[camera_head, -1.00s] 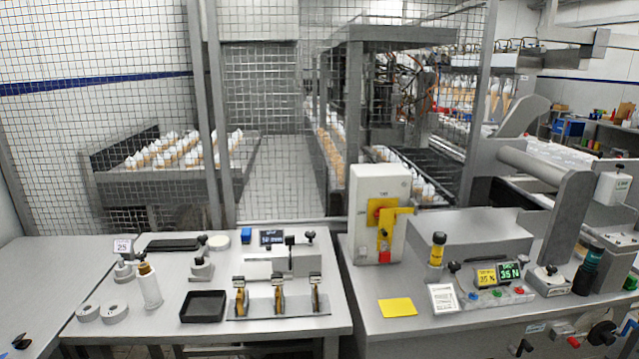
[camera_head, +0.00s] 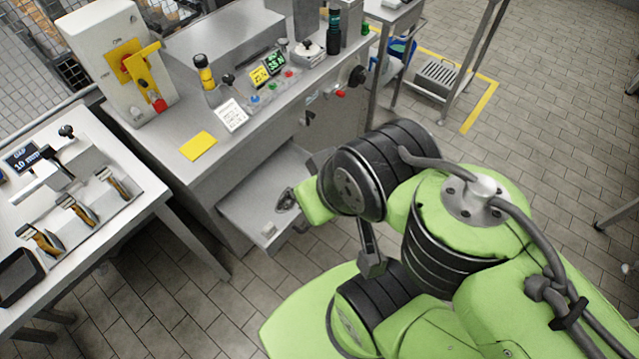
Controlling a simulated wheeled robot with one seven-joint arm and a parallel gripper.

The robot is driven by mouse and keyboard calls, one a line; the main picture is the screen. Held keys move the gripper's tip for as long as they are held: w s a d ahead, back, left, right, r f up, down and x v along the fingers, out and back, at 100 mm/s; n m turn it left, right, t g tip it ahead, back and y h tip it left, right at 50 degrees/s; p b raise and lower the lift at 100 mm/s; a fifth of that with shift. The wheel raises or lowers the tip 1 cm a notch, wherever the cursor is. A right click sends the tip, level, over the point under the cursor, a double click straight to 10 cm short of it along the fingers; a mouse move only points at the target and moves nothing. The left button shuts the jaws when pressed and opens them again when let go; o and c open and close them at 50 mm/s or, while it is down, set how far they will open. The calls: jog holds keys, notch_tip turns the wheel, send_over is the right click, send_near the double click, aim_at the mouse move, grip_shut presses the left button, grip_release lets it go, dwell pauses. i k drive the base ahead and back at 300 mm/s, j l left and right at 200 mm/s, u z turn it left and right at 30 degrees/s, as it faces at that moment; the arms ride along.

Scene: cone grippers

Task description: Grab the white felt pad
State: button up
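A small whitish block (camera_head: 268,229) lies on the grey pulled-out tray (camera_head: 245,208) under the right-hand workbench. It may be the white felt pad, but it is too small to be sure. My green arm (camera_head: 465,215) reaches in from the lower right. Its far end stands over or beside the tray's right side. A dark grey part there (camera_head: 287,201) seems to be my gripper, to the upper right of the block and apart from it. Its fingers cannot be made out, and my arm hides part of the tray.
The right workbench (camera_head: 172,172) carries a yellow card (camera_head: 198,146), a white switch box (camera_head: 108,55) and small displays. The left table (camera_head: 140,205) holds a clamp fixture and a black tray (camera_head: 17,278). A table leg stands left of the pulled-out tray. Tiled floor is open at right.

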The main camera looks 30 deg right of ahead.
aim_at(270, 230)
jog(key=i+l+z, duration=0.1)
jog(key=z, duration=0.25)
jog(key=j+u, duration=0.2)
jog(key=u, duration=0.3)
jog(key=i+l+u, duration=0.1)
jog(key=l+u, duration=0.95)
jog(key=i+l, duration=0.05)
